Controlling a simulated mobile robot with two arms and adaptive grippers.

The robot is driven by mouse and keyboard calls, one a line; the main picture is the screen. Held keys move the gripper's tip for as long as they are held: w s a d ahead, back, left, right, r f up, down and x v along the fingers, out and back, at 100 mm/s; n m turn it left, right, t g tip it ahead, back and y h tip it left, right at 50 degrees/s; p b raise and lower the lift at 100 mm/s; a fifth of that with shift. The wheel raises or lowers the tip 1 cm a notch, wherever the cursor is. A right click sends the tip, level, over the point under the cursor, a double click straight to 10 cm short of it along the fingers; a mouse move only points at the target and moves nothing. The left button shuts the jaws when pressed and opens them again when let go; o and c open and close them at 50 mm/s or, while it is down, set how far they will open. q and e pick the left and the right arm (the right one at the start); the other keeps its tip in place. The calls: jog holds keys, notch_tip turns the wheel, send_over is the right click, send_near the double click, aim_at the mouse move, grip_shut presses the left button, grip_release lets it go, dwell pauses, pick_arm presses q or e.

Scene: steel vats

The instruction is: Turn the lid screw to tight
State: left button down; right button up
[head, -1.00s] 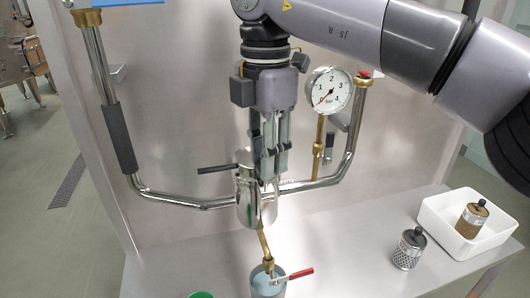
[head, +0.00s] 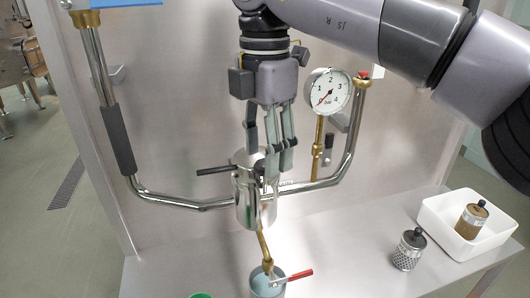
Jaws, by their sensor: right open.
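A steel cylindrical housing (head: 246,205) hangs in the bent steel pipe at the middle of the head view, its lid at the top. A black-handled lever (head: 217,171) sticks out to its left. My right gripper (head: 268,158) points down over the lid, fingers spread and open, with nothing seen held. The fingertips are at or just above the lid; I cannot tell whether they touch it. The lid screw is largely hidden by the fingers; a small dark part shows between them. My left gripper is not in view.
A pressure gauge (head: 326,91) on a brass stem stands close right of my gripper. Below are a red-handled tap (head: 291,277) and a grey-blue cup (head: 266,288). A perforated steel cartridge (head: 408,250) and a white tray (head: 445,238) holding a brown cartridge (head: 471,219) are at right.

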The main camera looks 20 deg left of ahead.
jog(key=shift+r, duration=3.2)
jog(key=shift+s+f, duration=0.1)
